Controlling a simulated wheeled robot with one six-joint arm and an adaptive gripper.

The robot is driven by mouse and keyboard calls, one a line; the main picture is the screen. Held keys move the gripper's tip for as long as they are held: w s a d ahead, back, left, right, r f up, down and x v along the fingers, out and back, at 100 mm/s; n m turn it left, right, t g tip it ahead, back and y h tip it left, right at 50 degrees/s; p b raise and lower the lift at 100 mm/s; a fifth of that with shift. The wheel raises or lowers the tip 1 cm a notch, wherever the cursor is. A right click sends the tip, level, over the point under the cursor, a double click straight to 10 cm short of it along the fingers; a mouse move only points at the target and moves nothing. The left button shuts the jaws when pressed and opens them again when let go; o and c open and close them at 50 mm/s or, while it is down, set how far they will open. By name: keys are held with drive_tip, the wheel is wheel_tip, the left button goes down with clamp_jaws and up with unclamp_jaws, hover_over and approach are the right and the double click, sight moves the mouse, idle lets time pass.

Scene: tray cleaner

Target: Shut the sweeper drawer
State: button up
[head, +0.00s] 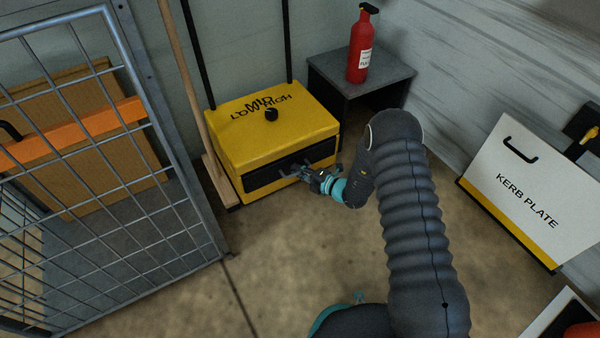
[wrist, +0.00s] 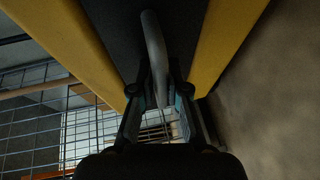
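The sweeper (head: 270,120) is a yellow box on the floor against the back wall, with a black knob (head: 271,115) on top. Its drawer (head: 262,178) has a dark front set between yellow edges. It looks nearly flush with the box; any small gap is hard to tell. My gripper (head: 298,171) is at the middle of the drawer front. In the wrist view, the curved grey handle (wrist: 153,45) runs between my two fingers (wrist: 160,90). Whether they press on it I cannot tell. The dark drawer front (wrist: 112,30) lies right beyond them.
A wire mesh gate (head: 150,150) stands at the left, and a broom (head: 188,90) leans beside the sweeper. A grey stand (head: 390,72) holds a red extinguisher (head: 361,50). A kerb plate (head: 530,190) leans at the right. The floor (head: 270,260) in front is clear.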

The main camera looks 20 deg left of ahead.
drive_tip(key=shift+o, duration=1.4)
drive_tip(key=shift+d, duration=0.1)
drive_tip(key=v, duration=1.2)
drive_tip(key=shift+w, duration=0.1)
